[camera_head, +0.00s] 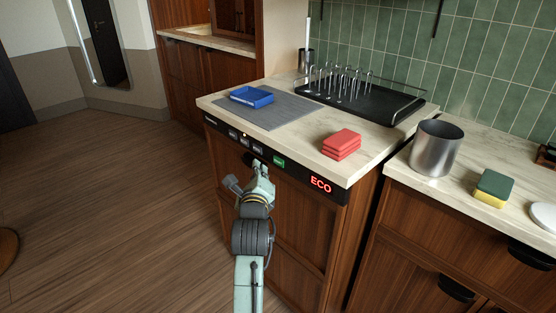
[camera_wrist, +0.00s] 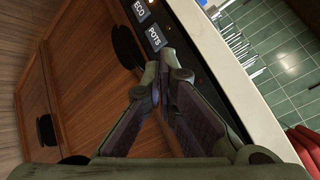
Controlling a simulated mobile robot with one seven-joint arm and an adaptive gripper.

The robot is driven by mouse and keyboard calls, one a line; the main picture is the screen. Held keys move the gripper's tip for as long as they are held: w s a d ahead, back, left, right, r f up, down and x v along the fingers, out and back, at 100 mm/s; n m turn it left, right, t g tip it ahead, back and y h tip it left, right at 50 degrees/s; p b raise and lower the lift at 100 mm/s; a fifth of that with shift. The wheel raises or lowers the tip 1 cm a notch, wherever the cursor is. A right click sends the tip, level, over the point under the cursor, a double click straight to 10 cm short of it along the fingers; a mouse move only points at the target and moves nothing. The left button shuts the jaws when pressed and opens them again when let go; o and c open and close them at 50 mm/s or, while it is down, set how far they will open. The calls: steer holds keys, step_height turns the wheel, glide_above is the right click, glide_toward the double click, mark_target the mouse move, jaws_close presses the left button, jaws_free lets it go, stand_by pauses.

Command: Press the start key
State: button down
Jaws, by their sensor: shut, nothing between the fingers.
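The black control panel (camera_head: 298,174) runs along the front edge of the counter. It carries a green key (camera_head: 279,161), several grey keys to its left, and a display (camera_head: 320,184) reading ECO in red. The green key looks like the start key; its label is too small to read. My gripper (camera_head: 262,164) is shut and empty, in front of the panel just left of the green key. In the wrist view my fingertips (camera_wrist: 165,68) are beside the POTS key (camera_wrist: 156,38), with the ECO key (camera_wrist: 142,11) beyond it. The green key is not visible there. Contact cannot be told.
A metal canister (camera_head: 436,148) and a sponge (camera_head: 493,188) stand right. Open floor lies left.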

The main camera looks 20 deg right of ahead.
mark_target(270, 155)
steer(key=shift+w+d, duration=0.25)
steer(key=shift+d, duration=0.45)
steer(key=shift+w+d, duration=0.25)
steer(key=shift+d, duration=0.4)
steer(key=shift+d, duration=0.1)
stand_by(0.4)
steer(key=shift+w+d, duration=0.15)
steer(key=shift+d, duration=0.15)
steer(key=shift+w+d, duration=0.1)
steer(key=shift+d, duration=0.25)
stand_by(0.8)
steer(key=shift+a, duration=0.1)
steer(key=shift+s+a, duration=0.25)
steer(key=shift+a, duration=0.4)
steer(key=a, duration=0.1)
steer(key=s+a, duration=0.1)
steer(key=a, duration=0.1)
steer(key=a+b, duration=0.1)
steer(key=shift+s+a, duration=0.35)
steer(key=shift+s, duration=0.05)
